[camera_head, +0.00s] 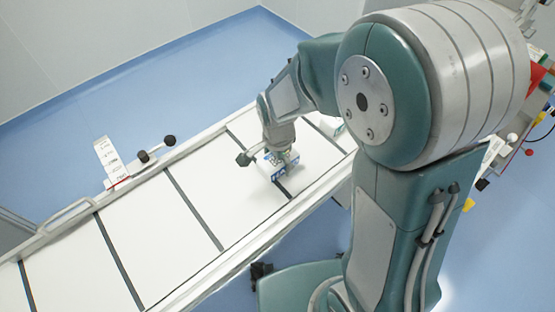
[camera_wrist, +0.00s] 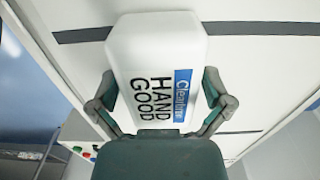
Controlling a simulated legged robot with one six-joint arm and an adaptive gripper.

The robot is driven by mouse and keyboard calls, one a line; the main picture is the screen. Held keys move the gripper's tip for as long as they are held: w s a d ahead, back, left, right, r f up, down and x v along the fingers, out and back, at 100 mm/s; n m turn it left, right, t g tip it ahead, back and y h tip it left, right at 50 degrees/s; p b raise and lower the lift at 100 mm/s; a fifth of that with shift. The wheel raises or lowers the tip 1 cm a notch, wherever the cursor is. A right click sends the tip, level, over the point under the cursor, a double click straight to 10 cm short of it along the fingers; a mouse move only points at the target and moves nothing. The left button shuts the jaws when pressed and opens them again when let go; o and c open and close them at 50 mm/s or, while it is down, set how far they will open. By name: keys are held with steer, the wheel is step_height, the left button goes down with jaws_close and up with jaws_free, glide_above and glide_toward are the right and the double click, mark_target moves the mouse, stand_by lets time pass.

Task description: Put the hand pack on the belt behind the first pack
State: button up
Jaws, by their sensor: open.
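The hand pack (camera_wrist: 155,55) is a white bottle-shaped pack with "HAND GOOD" in black letters and a blue label strip. In the head view the pack (camera_head: 279,177) is under my gripper, at a dark cross line of the white belt (camera_head: 185,245). My gripper (camera_wrist: 160,88) is open, with one finger on each side of the pack. The fingers are close to its sides; I cannot tell if they touch. In the head view my gripper (camera_head: 270,155) partly hides the pack. Another white pack (camera_head: 331,125) stands farther along the belt, partly hidden by my arm.
The belt has dark cross lines and a metal side rail (camera_head: 70,218). A white card (camera_head: 109,157) and black knobs (camera_head: 152,155) sit at the far rail. Coloured parts (camera_head: 540,80) are at the right. The belt's left stretch is clear.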

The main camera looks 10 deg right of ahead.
step_height(320, 180, up, 12)
steer(key=s+d+r+n+t, duration=0.5)
steer(key=s+d+r+n, duration=0.3)
steer(key=s+d+n, duration=0.2)
steer(key=shift+s+d+r+n+t, duration=0.35)
steer(key=shift+s+n, duration=0.25)
steer(key=shift+s, duration=0.75)
